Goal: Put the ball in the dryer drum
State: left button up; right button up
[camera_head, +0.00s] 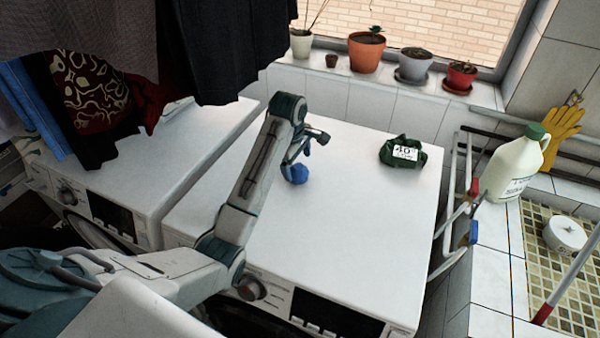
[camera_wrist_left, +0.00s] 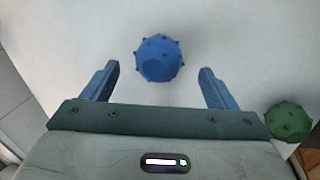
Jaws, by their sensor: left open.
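A blue knobbly ball (camera_head: 296,174) sits on the white top of the nearer machine (camera_head: 350,230). In the left wrist view the blue ball (camera_wrist_left: 158,58) lies ahead of the fingertips, roughly centred between them. My left gripper (camera_head: 302,153) is open, close above the ball; its two fingers (camera_wrist_left: 160,78) have nothing between them. A green knobbly ball (camera_wrist_left: 288,122) lies right of the gripper in the wrist view; I cannot pick it out in the head view. The machine's front (camera_head: 310,312) shows a knob and a dark display; the drum inside is not visible.
A second white machine (camera_head: 150,150) stands left, under hanging clothes (camera_head: 220,50). A green labelled bundle (camera_head: 403,152) lies on the right machine top. Potted plants (camera_head: 366,50) line the sill. A rack (camera_head: 455,205), a jug (camera_head: 515,165) and a tiled sink stand right.

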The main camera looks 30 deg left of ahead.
aim_at(297, 166)
pick_arm(q)
jog(key=f+p, duration=0.1)
jog(key=f, duration=0.1)
jog(key=w+f+p, duration=0.1)
jog(key=f, duration=0.1)
jog(key=shift+a+f+p, duration=0.1)
jog(key=shift+a+p, duration=0.15)
jog(key=shift+p, duration=0.1)
jog(key=shift+f, duration=0.3)
jog(key=shift+c, duration=0.4)
jog(key=c, duration=1)
jog(key=shift+c, duration=0.4)
pick_arm(e)
jog(key=r, duration=0.1)
jog(key=w+r, duration=0.1)
jog(key=r, duration=0.1)
jog(key=shift+w+a+r, duration=0.1)
jog(key=shift+w, duration=0.25)
pick_arm(q)
jog(key=shift+w, duration=0.1)
pick_arm(e)
jog(key=shift+w, duration=0.1)
